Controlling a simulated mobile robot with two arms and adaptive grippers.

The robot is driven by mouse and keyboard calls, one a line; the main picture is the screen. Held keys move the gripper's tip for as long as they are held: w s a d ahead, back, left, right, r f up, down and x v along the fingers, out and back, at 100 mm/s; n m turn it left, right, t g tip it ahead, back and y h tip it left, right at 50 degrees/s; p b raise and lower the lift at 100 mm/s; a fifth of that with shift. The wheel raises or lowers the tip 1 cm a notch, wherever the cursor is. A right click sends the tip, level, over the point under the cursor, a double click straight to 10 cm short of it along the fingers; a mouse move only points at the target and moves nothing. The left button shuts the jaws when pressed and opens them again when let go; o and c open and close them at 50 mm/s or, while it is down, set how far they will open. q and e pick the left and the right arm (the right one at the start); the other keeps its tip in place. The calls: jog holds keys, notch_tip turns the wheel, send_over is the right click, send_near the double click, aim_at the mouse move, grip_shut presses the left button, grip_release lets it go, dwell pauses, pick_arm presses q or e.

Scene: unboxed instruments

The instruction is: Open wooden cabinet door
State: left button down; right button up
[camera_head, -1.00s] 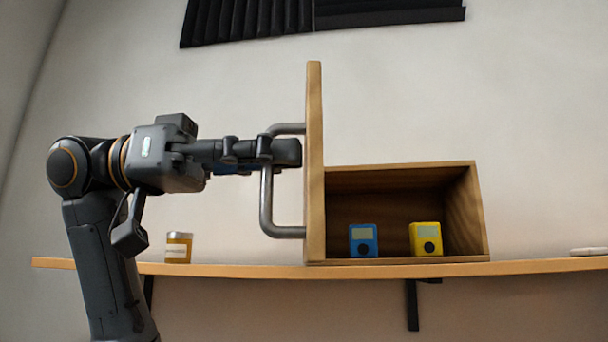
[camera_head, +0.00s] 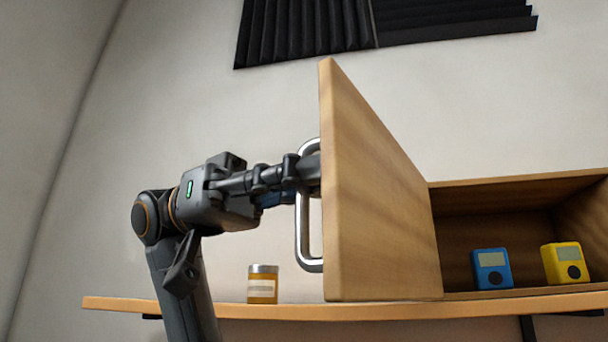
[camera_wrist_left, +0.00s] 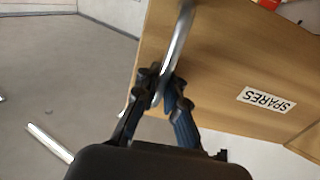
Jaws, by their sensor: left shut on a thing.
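The wooden cabinet (camera_head: 505,235) sits on the wall shelf at the right in the head view, its inside in sight. Its door (camera_head: 375,200) stands swung open toward me, hinged at the cabinet's left side. A metal bar handle (camera_head: 303,235) is on the door's left-facing side. My left gripper (camera_head: 305,172) is shut on the handle, its fingertips partly hidden behind the door's edge. In the left wrist view the fingers (camera_wrist_left: 165,92) close around the handle bar (camera_wrist_left: 178,45), and the door (camera_wrist_left: 215,60) bears a label reading SPARES. My right gripper is not in view.
A blue instrument (camera_head: 492,270) and a yellow instrument (camera_head: 565,264) stand inside the cabinet. A jar (camera_head: 262,284) with an amber lower part stands on the shelf (camera_head: 120,305), left of the door. Black ribbed panels (camera_head: 310,30) hang on the wall above.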

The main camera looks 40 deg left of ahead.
pick_arm(q)
jog(key=shift+d, duration=0.1)
jog(key=c, duration=1.7)
grip_release()
jog(key=a, duration=0.4)
jog(key=s+a, duration=0.1)
jog(key=a, duration=0.3)
jog(key=s+a, duration=0.1)
jog(key=a, duration=0.2)
jog(key=shift+a, duration=0.4)
